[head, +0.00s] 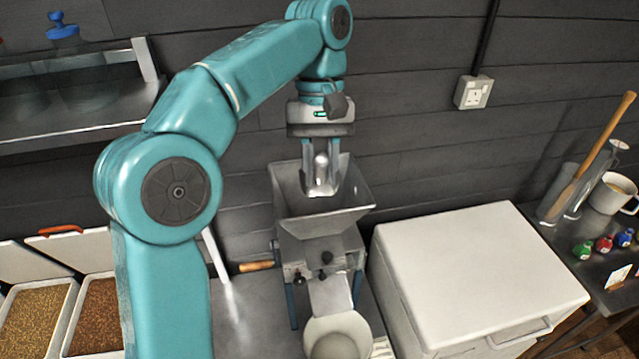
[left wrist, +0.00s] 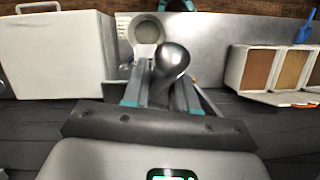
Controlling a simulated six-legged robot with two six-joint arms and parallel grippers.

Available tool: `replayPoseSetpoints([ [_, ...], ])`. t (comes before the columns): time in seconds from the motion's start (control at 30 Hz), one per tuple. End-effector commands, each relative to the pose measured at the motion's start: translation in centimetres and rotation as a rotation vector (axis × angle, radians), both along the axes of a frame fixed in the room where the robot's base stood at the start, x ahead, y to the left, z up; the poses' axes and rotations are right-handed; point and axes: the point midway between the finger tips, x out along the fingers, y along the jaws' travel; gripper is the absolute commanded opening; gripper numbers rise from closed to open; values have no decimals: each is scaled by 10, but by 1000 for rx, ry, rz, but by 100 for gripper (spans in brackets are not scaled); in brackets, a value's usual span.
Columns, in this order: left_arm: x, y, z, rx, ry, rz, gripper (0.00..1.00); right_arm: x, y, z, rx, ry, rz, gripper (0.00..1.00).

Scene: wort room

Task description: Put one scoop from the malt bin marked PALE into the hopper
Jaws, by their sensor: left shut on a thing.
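The metal hopper (head: 345,218) sits on top of a mill in the middle of the head view. Whether the scoop holds grain cannot be seen. Malt bins show at the lower left, one with pale tan grain (head: 30,318) and one with reddish-brown grain (head: 98,315). Their markings are not legible. The bins (left wrist: 262,68) also show at the right of the left wrist view. My right gripper is not in view.
A white bowl (head: 362,330) stands under the mill's spout. A wooden crank handle (head: 257,266) sticks out left of the mill. A large white box (head: 480,270) stands close on the right. A shelf (head: 70,130) is at the upper left.

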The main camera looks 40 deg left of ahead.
Motion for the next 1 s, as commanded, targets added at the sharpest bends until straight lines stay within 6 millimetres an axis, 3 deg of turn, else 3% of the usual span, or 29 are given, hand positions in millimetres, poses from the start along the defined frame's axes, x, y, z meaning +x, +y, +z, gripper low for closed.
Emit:
replayPoseSetpoints([
  [0.17,-1,0,0,8,-11,-1,0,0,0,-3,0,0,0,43],
  [0.8,-14,-13,18,398,-472,-6,0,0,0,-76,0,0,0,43],
  [1.0,-16,-14,27,490,-577,-2,0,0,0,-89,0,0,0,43],
])
